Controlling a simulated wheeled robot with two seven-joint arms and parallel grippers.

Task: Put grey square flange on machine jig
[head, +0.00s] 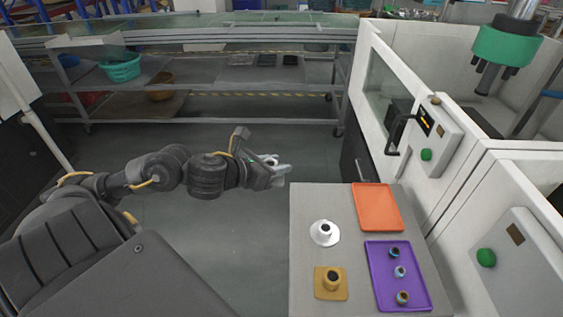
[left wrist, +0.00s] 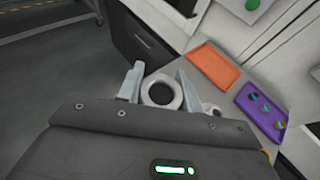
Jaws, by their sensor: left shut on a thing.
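My left gripper (head: 277,168) is at the left edge of the grey table, above the floor side. It is shut on a grey flange (left wrist: 160,77), whose ring with a round hole shows between the two fingers in the left wrist view. In the head view the flange is small and mostly merged with the fingers, so its square outline cannot be made out. The machine (head: 480,160) stands at the right with white walls and a green tool head (head: 505,45). I cannot make out the jig. My right gripper is in neither view.
The table (head: 305,200) bears a white round flange (head: 324,240), a tan square flange (head: 320,291), an empty orange tray (head: 377,207) and a purple tray (head: 418,290) with three small fittings. A machine door handle (head: 393,135) juts out beyond the table. A shelf rack stands behind.

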